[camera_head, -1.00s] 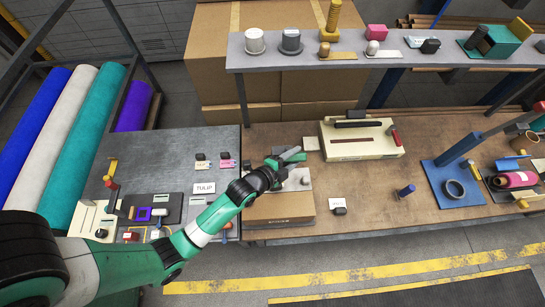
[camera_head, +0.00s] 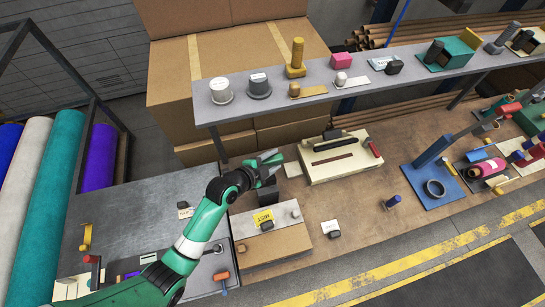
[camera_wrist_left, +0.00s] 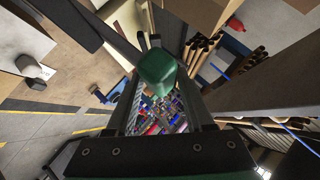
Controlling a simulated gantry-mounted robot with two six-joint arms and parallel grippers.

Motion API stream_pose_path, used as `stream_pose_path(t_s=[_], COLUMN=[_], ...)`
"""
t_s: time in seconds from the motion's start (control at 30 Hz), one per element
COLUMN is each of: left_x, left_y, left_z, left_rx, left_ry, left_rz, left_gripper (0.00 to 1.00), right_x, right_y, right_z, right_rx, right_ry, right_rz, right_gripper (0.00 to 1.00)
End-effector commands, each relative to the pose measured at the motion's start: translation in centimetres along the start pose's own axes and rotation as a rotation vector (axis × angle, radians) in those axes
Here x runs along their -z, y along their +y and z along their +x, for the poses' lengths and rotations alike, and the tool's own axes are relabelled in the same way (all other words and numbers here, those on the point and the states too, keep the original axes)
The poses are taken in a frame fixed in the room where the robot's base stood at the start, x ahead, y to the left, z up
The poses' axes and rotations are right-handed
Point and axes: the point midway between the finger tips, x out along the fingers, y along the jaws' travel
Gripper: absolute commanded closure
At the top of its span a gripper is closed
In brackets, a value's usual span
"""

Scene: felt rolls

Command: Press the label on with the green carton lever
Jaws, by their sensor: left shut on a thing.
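My left gripper (camera_head: 268,160) is over the back of the brown carton (camera_head: 275,248) on the wooden bench. In the left wrist view a green block (camera_wrist_left: 157,68) sits between its two fingers, and they are shut on it; it looks like the lever's green handle. A yellow label (camera_head: 263,218) reading "MIST" lies on the grey plate (camera_head: 282,213) on top of the carton. A dark block (camera_head: 267,194) stands just behind the label, below the gripper. I cannot tell whether it touches the label. My right gripper is not in view.
A cream machine (camera_head: 340,160) with a red handle stands behind and right. A grey shelf (camera_head: 330,97) with several items runs above the bench. A blue stand (camera_head: 432,188) is to the right.

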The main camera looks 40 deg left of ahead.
Motion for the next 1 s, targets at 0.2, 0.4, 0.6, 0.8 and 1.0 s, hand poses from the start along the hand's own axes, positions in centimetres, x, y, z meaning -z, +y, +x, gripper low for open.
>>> stream_pose_path(t_s=[0.2, 0.4, 0.6, 0.8, 1.0], left_x=[-1.1, -1.1, -1.1, -1.0, -0.8], left_y=[0.4, 0.5, 0.4, 0.3, 0.2], left_z=[0.1, 0.1, 0.1, -0.1, -2.4], left_rx=[-0.012, -0.012, -0.012, -0.009, -0.007], left_ry=[-0.023, -0.024, -0.023, -0.022, -0.020], left_rz=[-0.006, -0.006, -0.005, -0.004, -0.005], left_gripper=[1.00, 1.00, 0.32, 0.32, 0.32], right_x=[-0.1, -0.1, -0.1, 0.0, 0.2], right_y=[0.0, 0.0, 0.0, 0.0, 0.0], right_z=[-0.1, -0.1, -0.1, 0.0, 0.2], right_rx=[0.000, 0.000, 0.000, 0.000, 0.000], right_ry=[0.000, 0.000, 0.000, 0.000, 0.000], right_rz=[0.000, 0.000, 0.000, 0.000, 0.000], right_gripper=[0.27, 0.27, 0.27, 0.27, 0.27])
